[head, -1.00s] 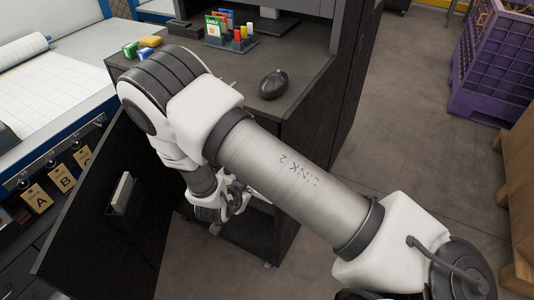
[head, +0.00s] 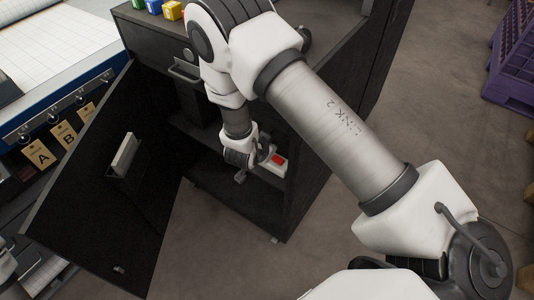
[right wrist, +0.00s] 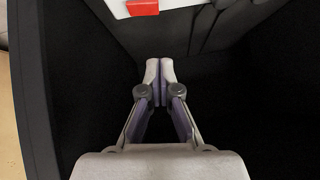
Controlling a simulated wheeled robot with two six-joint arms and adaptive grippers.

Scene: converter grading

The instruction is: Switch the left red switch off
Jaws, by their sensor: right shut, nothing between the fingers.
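A red switch (head: 278,160) sits on a white strip (head: 278,170) inside the open dark cabinet. In the right wrist view the red switch (right wrist: 142,7) and white strip (right wrist: 178,4) are cut off by the top edge. Only one red switch shows, and whether it is on or off I cannot tell. My right gripper (head: 241,178) is inside the cabinet opening, just left of the switch in the head view. In the right wrist view its fingertips (right wrist: 160,68) are together and empty, apart from the switch.
The cabinet door (head: 85,190) stands open on the left, with a pale holder (head: 125,155) on its inner face. The cabinet's side wall (head: 325,150) bounds the right. Small coloured boxes (head: 172,10) stand on top. Floor at right is clear near the cabinet.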

